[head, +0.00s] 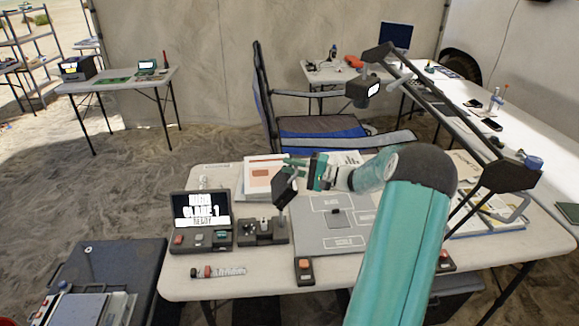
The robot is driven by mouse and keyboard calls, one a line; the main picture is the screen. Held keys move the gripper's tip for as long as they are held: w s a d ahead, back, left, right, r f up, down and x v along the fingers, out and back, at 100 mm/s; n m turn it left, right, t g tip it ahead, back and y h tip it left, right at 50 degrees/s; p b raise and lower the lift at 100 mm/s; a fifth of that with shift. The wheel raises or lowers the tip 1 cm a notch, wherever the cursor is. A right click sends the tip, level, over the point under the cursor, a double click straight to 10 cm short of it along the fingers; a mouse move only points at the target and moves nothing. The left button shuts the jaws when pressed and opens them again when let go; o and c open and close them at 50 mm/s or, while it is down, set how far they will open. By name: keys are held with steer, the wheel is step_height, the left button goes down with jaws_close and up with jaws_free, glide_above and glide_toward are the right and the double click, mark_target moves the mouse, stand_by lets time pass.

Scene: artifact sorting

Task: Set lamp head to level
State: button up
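The black desk lamp has a long bar (437,100) that slants from the right side of the table up to the far left.
A small black device (286,188) stands close by my gripper on the left. A screen console (201,216) is at the table's left, and a grey marked mat (310,235) lies in the middle. A blue-black chair (315,127) stands behind the table.

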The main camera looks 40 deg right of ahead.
steer(key=shift+w+a, duration=0.2)
steer(key=shift+w, duration=0.15)
jaws_close()
